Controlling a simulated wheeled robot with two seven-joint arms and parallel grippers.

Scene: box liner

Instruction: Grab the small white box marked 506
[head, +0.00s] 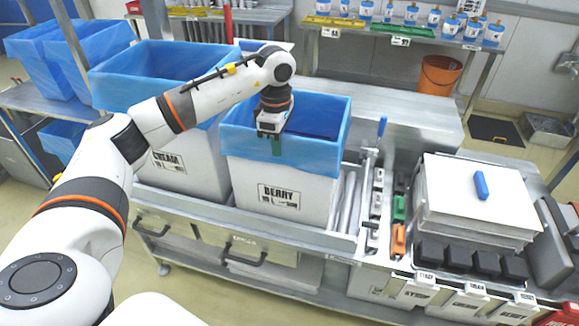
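I cannot make out the number 506 on any box. Small white boxes with tags sit in a row at the lower right, such as the left one (425,279); their numbers are too small to read. My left gripper (274,138) points down at the front rim of the blue-lined BERRY box (265,192), far to the left of that row. A small dark green piece shows at its tip; I cannot tell whether the fingers are closed on it. My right gripper is not in view.
A CREAM box (172,170) with a blue liner (150,70) stands left of the BERRY box. Right of it are a narrow strip with green (399,207) and orange (398,240) pieces, a white stack (470,205) with a blue object on top, and black blocks (458,254).

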